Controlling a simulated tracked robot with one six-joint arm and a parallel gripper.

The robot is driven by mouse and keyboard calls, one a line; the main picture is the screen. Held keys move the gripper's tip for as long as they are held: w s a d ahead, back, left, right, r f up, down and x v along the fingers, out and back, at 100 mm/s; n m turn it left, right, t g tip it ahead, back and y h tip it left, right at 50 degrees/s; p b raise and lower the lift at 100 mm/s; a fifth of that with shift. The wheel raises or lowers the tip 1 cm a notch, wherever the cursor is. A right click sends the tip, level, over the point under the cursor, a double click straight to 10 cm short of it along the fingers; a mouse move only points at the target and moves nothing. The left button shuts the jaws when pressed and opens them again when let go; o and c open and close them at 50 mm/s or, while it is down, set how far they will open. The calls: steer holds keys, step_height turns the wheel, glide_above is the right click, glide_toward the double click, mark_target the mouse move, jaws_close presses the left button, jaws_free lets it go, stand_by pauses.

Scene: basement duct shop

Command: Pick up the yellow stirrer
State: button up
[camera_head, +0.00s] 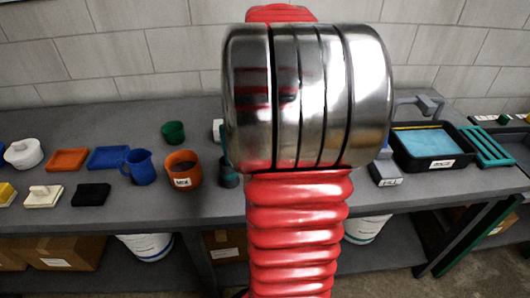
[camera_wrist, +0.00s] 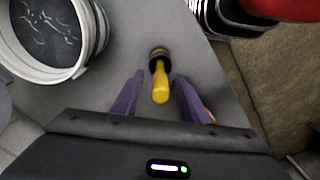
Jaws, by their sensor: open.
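In the wrist view the yellow stirrer (camera_wrist: 160,88) lies on a grey surface, its yellow handle toward me and a dark banded end pointing away. My gripper (camera_wrist: 160,80) is open, with one purple finger on each side of the stirrer. Gaps show between the handle and both fingers, so neither appears to touch it. How far the fingertips are above the surface I cannot tell. I do not make out the stirrer in the head view, where my red arm covers the middle.
A white bucket (camera_wrist: 92,62) stands left of the stirrer in the wrist view. A brown area lies to the right. In the head view the bench holds a blue mug (camera_head: 141,168), an orange pot (camera_head: 184,171) and a black tray (camera_head: 449,161); white buckets (camera_head: 148,246) stand below.

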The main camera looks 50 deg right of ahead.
steer(key=shift+f, duration=1.25)
steer(key=shift+c, duration=0.5)
jaws_close()
